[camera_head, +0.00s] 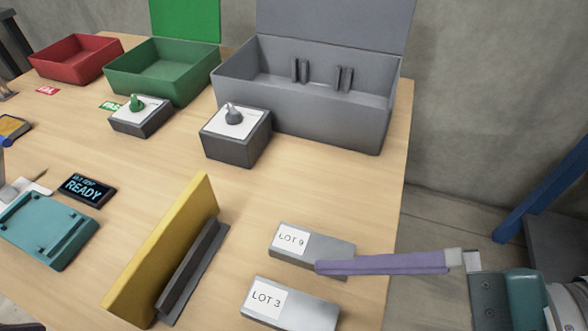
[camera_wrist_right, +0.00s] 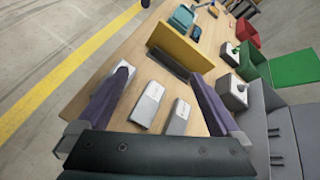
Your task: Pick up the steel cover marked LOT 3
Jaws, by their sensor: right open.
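The steel cover marked LOT 3 (camera_head: 289,305) lies flat on the table at the bottom of the head view, its white label up. The like cover marked LOT 9 (camera_head: 311,250) lies just behind it. In the right wrist view the LOT 3 cover (camera_wrist_right: 148,104) is the left one and the LOT 9 cover (camera_wrist_right: 177,118) the right one. My right gripper (camera_wrist_right: 160,72) is open and empty, with both covers showing between its spread fingers. In the head view one purple finger (camera_head: 385,264) overlaps the right end of the LOT 9 cover. My left gripper is not seen.
A yellow upright board (camera_head: 165,250) with a dark foot stands left of the covers. A big grey box (camera_head: 300,115) and a dark block with a knob (camera_head: 236,148) stand behind. Green (camera_head: 160,85) and red (camera_head: 75,70) trays are farther left. The table's right edge is close to the covers.

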